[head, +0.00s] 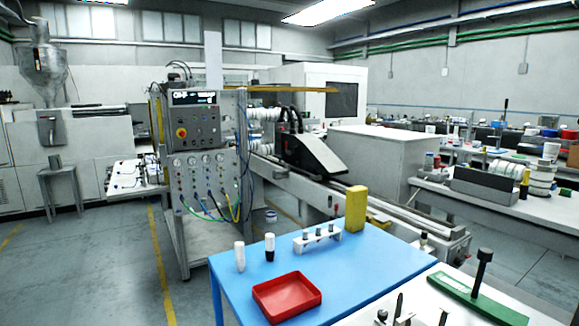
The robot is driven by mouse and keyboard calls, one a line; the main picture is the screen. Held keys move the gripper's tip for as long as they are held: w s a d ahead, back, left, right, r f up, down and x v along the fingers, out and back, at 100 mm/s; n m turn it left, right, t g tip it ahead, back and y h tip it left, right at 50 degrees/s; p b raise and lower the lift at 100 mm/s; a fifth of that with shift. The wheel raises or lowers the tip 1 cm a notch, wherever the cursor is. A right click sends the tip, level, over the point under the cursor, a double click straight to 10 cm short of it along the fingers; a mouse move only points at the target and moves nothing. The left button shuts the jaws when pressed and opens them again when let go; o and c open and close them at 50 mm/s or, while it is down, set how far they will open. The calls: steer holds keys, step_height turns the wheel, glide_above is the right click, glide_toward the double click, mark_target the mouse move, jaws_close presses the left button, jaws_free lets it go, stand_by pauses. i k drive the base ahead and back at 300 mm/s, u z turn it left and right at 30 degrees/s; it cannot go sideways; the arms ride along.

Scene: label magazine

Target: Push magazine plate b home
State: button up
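I cannot pick out magazine plate b in the head view, and no marking naming it can be read. A long machine (385,210) with a rail stands beyond the blue table, with a black sloped unit (312,157) on it. White stacked parts (262,125) behind its control panel are too small to make out. My gripper is not in view.
A blue table (352,262) in front holds a red tray (287,296), a yellow block (356,209), a small rack (317,239) and two small bottles. A control cabinet (205,170) with hoses stands left of the machine. Grey floor (110,265) at left is clear.

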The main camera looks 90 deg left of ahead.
mark_target(129, 187)
steer(key=u, duration=0.45)
steer(key=k, duration=1)
steer(key=u, duration=1.3)
steer(key=i, duration=0.9)
steer(key=u, duration=1.7)
steer(key=i, duration=1.1)
steer(key=u, duration=0.65)
steer(key=i, duration=3.35)
steer(key=u, duration=0.9)
steer(key=i, duration=3.2)
steer(key=z, duration=0.65)
